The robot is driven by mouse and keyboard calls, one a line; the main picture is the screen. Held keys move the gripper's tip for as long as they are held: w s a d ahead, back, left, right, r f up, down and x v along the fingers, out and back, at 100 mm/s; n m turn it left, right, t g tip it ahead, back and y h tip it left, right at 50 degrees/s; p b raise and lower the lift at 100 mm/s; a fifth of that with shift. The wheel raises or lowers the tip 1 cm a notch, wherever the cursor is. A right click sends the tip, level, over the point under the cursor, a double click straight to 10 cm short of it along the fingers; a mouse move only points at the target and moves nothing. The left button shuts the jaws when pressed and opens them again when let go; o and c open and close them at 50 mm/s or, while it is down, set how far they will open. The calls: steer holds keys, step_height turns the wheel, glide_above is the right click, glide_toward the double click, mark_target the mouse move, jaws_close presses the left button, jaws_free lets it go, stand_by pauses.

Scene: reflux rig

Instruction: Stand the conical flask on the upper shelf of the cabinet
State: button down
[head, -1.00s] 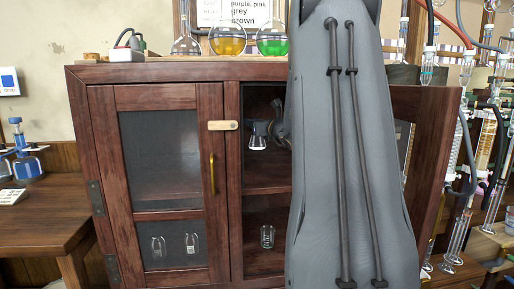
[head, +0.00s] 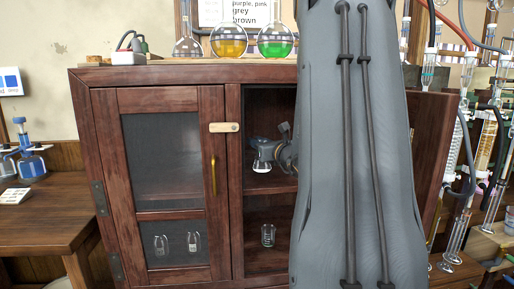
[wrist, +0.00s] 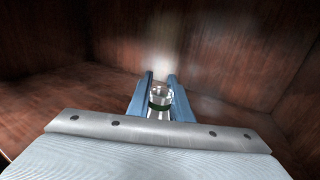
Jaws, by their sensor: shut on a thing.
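The small clear conical flask (head: 261,167) is inside the open right half of the cabinet (head: 180,75), low over the upper shelf (head: 270,186). I cannot tell whether its base touches the shelf. My gripper (head: 264,148) is shut on the flask near its top. In the wrist view the flask (wrist: 160,96) sits between the two blue fingers, with a dark green band around it. It looks roughly upright. My arm hides the right part of the cabinet opening.
The cabinet's left glazed door (head: 160,160) is shut; the right door (head: 434,150) stands open. Round flasks with yellow (head: 228,40) and green (head: 275,40) liquid stand on top. Bare shelf surrounds the held flask.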

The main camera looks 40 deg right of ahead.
steer(key=shift+s+a+f, duration=0.1)
steer(key=shift+s+f, duration=0.05)
steer(key=shift+f, duration=0.75)
steer(key=shift+f, duration=0.2)
steer(key=c, duration=1.6)
jaws_free()
steer(key=shift+r, duration=0.2)
steer(key=s, duration=0.4)
steer(key=s+a, duration=0.1)
steer(key=s, duration=0.3)
steer(key=s+a, duration=0.1)
steer(key=s, duration=0.3)
steer(key=shift+b, duration=0.3)
steer(key=shift+w, duration=0.1)
